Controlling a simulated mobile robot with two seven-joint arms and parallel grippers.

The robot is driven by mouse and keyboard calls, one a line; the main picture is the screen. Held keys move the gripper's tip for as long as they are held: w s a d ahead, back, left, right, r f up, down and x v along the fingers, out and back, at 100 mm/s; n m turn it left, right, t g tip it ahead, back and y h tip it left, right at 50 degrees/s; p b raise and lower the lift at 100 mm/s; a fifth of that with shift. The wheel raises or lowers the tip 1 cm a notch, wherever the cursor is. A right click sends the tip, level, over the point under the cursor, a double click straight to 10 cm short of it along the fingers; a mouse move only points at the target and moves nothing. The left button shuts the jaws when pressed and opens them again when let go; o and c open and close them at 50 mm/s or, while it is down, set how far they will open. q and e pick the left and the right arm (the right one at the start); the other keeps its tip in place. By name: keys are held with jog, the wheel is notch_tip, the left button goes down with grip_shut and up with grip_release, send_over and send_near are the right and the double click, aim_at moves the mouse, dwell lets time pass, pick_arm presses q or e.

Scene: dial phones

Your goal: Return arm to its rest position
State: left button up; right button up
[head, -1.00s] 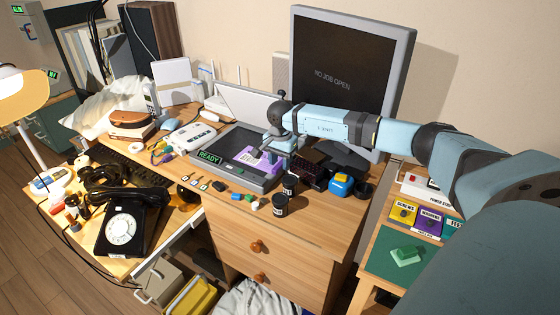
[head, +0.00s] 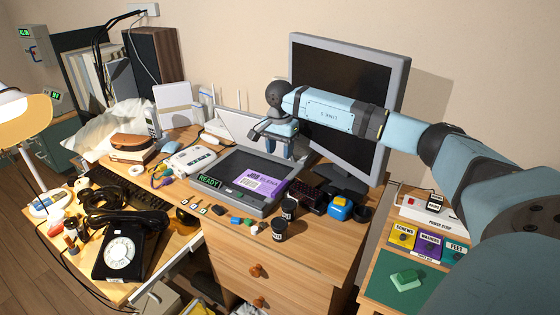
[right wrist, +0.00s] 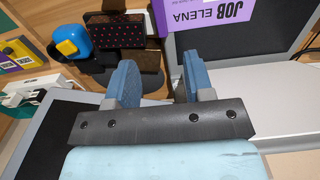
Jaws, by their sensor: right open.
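My right arm comes in from the right in the head view. Its right gripper (head: 272,132) is raised above the back edge of the flatbed device, in front of the open lid. It also shows in the right wrist view (right wrist: 160,80), with two blue fingers apart and nothing between them. A purple card (head: 262,186) marked JOB ELENA lies on the device's dark bed, clear of the gripper; part of it shows in the right wrist view (right wrist: 222,16). My left gripper is not in view.
A monitor (head: 340,110) with a dark screen stands close behind and beside my forearm. Dark jars (head: 279,229), a blue and yellow item (head: 340,208) and small blocks stand at the desk's front. A black dial phone (head: 120,250) is at left; labelled bins (head: 428,243) are at right.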

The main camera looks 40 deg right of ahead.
jog(key=shift+r, duration=0.3)
